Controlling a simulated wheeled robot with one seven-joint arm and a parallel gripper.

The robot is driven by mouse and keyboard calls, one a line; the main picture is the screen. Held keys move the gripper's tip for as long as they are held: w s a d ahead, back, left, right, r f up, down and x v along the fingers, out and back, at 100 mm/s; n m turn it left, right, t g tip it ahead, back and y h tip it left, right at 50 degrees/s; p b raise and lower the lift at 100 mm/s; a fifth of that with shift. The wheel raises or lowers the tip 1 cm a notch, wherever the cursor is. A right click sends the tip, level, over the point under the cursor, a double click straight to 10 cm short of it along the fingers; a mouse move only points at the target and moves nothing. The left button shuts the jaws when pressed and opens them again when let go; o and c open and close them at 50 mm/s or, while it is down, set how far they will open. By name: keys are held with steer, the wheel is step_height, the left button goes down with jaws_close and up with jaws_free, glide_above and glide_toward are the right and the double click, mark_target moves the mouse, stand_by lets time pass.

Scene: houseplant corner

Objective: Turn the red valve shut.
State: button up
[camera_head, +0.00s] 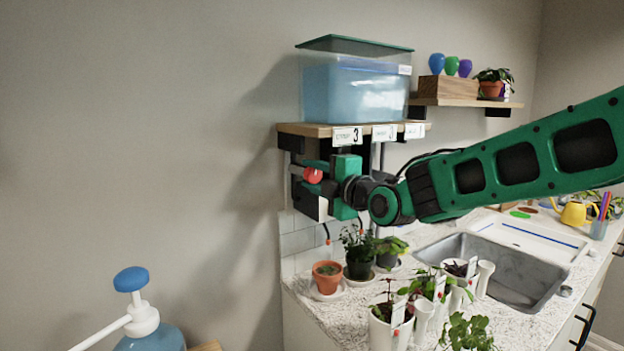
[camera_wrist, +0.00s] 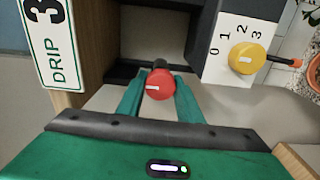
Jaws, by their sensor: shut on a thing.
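The red valve (camera_head: 313,175) is a round red knob below the shelf, under the water tank. In the wrist view the red valve (camera_wrist: 160,84) sits between the two green fingers, with a white mark on its face. My gripper (camera_head: 318,177) is shut on the red valve from the front. In the wrist view my gripper (camera_wrist: 160,95) has a finger on each side of the knob. The white mark lies roughly level in that picture. The stem behind the knob is mostly hidden.
A yellow dial (camera_wrist: 247,58) numbered 0 to 3 is close beside the valve. A water tank (camera_head: 356,90) stands on the shelf (camera_head: 300,129) above. Potted plants (camera_head: 326,277) and a sink (camera_head: 500,268) are below. A blue-topped pump bottle (camera_head: 143,318) stands front left.

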steer(key=shift+s+f+n, duration=0.1)
steer(key=shift+f+n, duration=0.2)
steer(key=o, duration=1)
steer(key=shift+a, duration=0.1)
steer(key=shift+r, duration=0.1)
steer(key=shift+s+d+r, duration=0.1)
steer(key=shift+s+d, duration=0.3)
steer(key=v, duration=0.9)
steer(key=shift+s+d, duration=0.2)
steer(key=shift+s, duration=0.1)
